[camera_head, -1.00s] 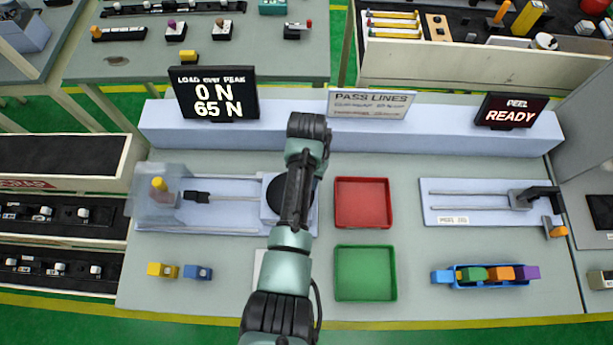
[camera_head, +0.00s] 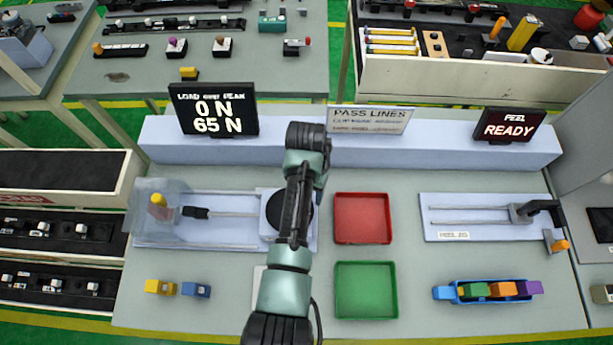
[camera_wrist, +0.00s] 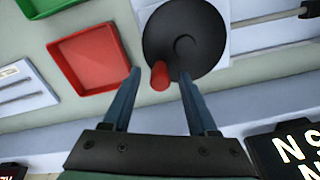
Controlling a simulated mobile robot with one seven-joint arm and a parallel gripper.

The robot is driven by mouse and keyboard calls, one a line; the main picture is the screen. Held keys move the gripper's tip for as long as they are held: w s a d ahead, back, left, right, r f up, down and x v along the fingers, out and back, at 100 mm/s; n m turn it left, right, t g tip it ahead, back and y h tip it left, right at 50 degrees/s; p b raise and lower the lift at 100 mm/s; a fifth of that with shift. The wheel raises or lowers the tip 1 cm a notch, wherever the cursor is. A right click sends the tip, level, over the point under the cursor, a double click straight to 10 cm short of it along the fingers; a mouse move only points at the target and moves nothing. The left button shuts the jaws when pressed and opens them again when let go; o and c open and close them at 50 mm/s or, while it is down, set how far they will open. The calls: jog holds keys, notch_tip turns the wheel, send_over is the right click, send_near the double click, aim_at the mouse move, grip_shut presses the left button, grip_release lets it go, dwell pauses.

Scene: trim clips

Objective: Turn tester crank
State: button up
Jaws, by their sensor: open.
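The load tester (camera_head: 160,236) is at the left of the bench, with a yellow-topped part at its left end. Its crank is a black disc (camera_head: 271,212), partly hidden by my arm in the head view. The wrist view shows the disc (camera_wrist: 200,42) with a red handle (camera_wrist: 160,77) standing near its rim. My gripper (camera_wrist: 159,74) is open. Its two fingers lie on either side of the red handle in the picture; whether they touch it I cannot tell. In the head view my arm hides the gripper and handle.
The load display (camera_head: 213,110) reads 0 N over 65 N. A red tray (camera_head: 362,240) and a green tray (camera_head: 366,313) lie right of the crank. The peel tester (camera_head: 470,233) is at the right; its screen (camera_head: 508,124) reads READY. Yellow (camera_head: 159,287) and blue (camera_head: 196,290) clips lie front left.

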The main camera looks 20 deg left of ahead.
notch_tip(320, 180, up, 11)
jog(key=b, duration=0.1)
jog(key=shift+b, duration=0.35)
dwell(0.4)
jog(key=w+d+r+t+y+b, duration=0.1)
jog(key=w+d+r+t+b, duration=0.25)
jog(key=w+r+t, duration=0.85)
notch_tip(320, 180, up, 15)
jog(key=w+d+t+b, duration=0.2)
jog(key=t+b, duration=0.1)
jog(key=t, duration=0.1)
jog(key=s+d+r+t+b, duration=0.1)
jog(key=s+d+r+t, duration=0.1)
jog(key=s+r+t, duration=0.3)
jog(key=s+d+r+t+h+b, duration=0.1)
jog(key=s+r+t, duration=0.5)
jog(key=s+r, duration=0.7)
notch_tip(320, 180, up, 5)
jog(key=shift+d+f+n+b, duration=0.1)
jog(key=shift+d+n+b, duration=0.4)
jog(key=shift+b, duration=0.3)
